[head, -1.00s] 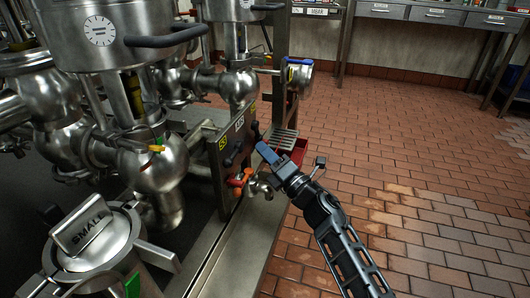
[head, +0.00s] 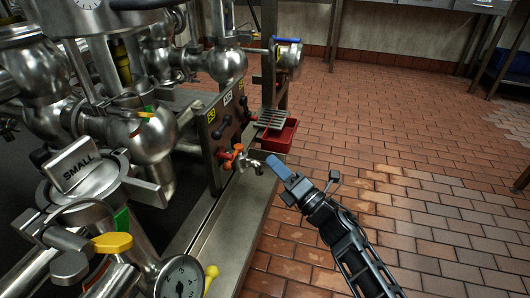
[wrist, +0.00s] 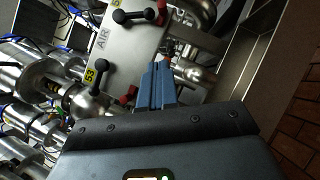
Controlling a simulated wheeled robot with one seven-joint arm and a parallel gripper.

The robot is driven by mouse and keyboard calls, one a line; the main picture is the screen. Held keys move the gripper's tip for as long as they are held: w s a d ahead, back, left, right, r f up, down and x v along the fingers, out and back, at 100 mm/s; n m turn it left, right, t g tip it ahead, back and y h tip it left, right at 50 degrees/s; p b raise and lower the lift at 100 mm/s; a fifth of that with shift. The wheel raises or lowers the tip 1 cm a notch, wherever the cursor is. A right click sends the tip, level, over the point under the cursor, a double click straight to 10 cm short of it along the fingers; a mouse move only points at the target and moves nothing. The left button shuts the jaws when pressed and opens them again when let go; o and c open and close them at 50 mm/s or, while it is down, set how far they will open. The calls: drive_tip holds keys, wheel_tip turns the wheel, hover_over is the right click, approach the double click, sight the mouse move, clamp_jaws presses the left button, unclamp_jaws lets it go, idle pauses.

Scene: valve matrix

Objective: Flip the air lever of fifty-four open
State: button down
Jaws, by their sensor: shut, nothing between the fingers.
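The steel panel (head: 229,122) carries two yellow tags and a white label, which reads AIR (wrist: 102,38) in the wrist view. The tag nearer me reads 53 (wrist: 90,75), with a black-knobbed lever (wrist: 97,80) and a red lever (wrist: 130,93) beside it. The farther yellow tag (head: 241,86) is cut off in the wrist view, its number unreadable. Another black-knobbed lever (wrist: 135,16) and a red handle (wrist: 161,10) are beside that tag. My gripper (head: 277,166) is shut and empty, right of the panel in the head view. Its blue fingers (wrist: 155,84) point toward the panel in the wrist view.
A small steel tap (head: 262,165) and an orange-red handle (head: 238,151) project below the panel. A red bin (head: 279,137) sits behind the gripper. Pipes and a yellow handle (head: 112,243) crowd the left. The tiled floor (head: 400,130) at the right is clear.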

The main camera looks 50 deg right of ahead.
drive_tip(key=shift+s+a+f, duration=0.1)
drive_tip(key=shift+s+f, duration=0.1)
drive_tip(key=shift+s, duration=0.4)
drive_tip(key=shift+m+g, duration=0.4)
drive_tip(key=shift+m, duration=0.4)
drive_tip(key=r+p, duration=0.1)
drive_tip(key=p, duration=0.1)
drive_tip(key=a+r+p, duration=0.1)
drive_tip(key=r+p, duration=0.1)
drive_tip(key=p, duration=0.1)
drive_tip(key=a+r+p, duration=0.1)
drive_tip(key=p, duration=0.2)
drive_tip(key=shift+s+r, duration=0.15)
drive_tip(key=shift+s, duration=0.15)
